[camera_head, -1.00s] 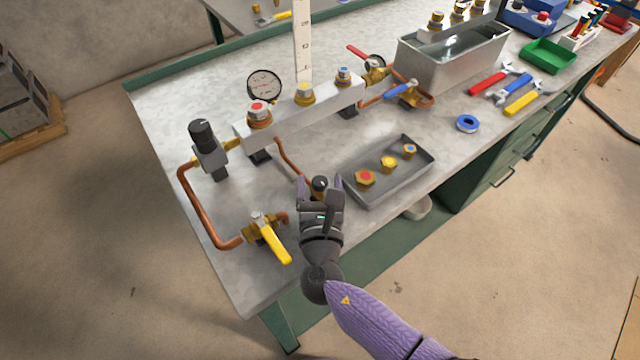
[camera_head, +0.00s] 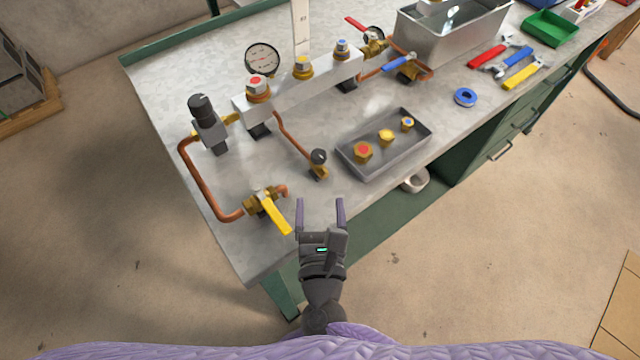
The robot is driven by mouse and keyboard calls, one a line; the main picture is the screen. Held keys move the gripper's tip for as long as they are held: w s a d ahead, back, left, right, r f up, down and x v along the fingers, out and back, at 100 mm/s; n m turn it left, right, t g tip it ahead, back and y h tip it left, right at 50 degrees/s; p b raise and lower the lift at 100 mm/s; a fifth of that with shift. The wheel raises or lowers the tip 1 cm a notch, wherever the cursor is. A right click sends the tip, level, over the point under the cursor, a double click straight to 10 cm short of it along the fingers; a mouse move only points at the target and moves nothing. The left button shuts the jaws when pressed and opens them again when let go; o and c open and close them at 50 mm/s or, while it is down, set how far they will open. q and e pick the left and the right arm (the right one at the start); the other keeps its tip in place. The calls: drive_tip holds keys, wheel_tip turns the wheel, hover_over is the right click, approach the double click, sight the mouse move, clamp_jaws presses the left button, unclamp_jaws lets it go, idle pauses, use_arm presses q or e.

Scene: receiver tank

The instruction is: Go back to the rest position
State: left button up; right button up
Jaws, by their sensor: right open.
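My right gripper (camera_head: 320,209) is open and empty. Its two purple-tipped fingers point away from me at the near edge of the workbench (camera_head: 350,207). It is apart from the small black-knobbed valve (camera_head: 318,163), which stands on the bench just beyond the fingertips. The yellow-handled valve (camera_head: 270,208) is close to the left of the fingers. My left gripper does not show.
A grey tray (camera_head: 352,173) with three brass fittings lies right of the small valve. A white manifold (camera_head: 312,82) with copper pipes and a gauge (camera_head: 262,59) stands behind. Wrenches (camera_head: 517,60) and blue tape (camera_head: 465,97) lie at right. The floor before the bench is clear.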

drive_tip(key=s+d+f+m+g+h, duration=0.2)
drive_tip(key=d+m+g+h, duration=0.15)
drive_tip(key=d+m, duration=0.4)
drive_tip(key=s+d+f+m+g+h, duration=0.1)
drive_tip(key=d+m+g+h, duration=0.3)
drive_tip(key=m, duration=0.7)
drive_tip(key=s+d+r+m+g+y, duration=0.1)
drive_tip(key=s+d+m+g+y, duration=0.2)
drive_tip(key=s+m+g+y, duration=0.9)
wheel_tip(320, 180, down, 19)
drive_tip(key=s+m+t+h, duration=0.2)
drive_tip(key=m+t+h, duration=0.1)
drive_tip(key=h, duration=0.2)
drive_tip(key=s+d+f, duration=0.3)
drive_tip(key=s+f, duration=0.6)
drive_tip(key=s, duration=0.3)
drive_tip(key=shift+s+d+g, duration=0.2)
drive_tip(key=shift+s+g, duration=0.1)
drive_tip(key=shift+g, duration=0.15)
